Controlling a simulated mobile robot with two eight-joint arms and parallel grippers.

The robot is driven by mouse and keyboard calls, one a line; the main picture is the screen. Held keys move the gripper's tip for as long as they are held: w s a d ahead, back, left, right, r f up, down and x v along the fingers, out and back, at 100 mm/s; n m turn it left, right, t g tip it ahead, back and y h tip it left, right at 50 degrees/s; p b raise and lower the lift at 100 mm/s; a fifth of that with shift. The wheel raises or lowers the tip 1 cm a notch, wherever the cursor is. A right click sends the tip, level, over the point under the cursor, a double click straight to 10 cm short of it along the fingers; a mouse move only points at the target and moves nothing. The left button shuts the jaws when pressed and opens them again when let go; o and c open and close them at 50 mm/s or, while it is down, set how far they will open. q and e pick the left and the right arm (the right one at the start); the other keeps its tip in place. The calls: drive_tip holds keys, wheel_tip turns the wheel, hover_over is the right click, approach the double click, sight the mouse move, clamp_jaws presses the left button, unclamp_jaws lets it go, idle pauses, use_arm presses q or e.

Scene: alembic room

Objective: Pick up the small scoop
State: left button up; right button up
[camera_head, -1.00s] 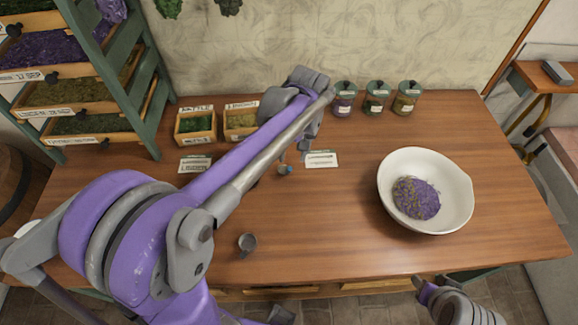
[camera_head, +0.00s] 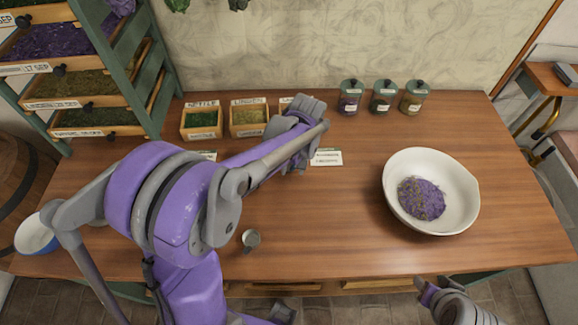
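A small grey metal scoop (camera_head: 251,239), cup-shaped, rests on the wooden table (camera_head: 330,225) near its front edge. My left arm reaches over the table from the left. Its gripper (camera_head: 302,125) is at the back middle, well beyond the scoop and apart from it. The fingertips are hidden behind the wrist and forearm, so I cannot see whether it is open or holds anything. My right gripper (camera_head: 434,286) is at the bottom right, beyond the table's front edge. Its two fingers look spread, with nothing between them.
A white bowl (camera_head: 464,205) with purple and yellowish herbs stands right of centre. Three lidded jars (camera_head: 382,97) and labelled wooden boxes (camera_head: 202,121) line the back. A label card (camera_head: 326,157) lies near my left gripper. A green drawer rack (camera_head: 130,65) stands at the left.

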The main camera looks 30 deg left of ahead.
use_arm(q)
clamp_jaws()
idle(1.2)
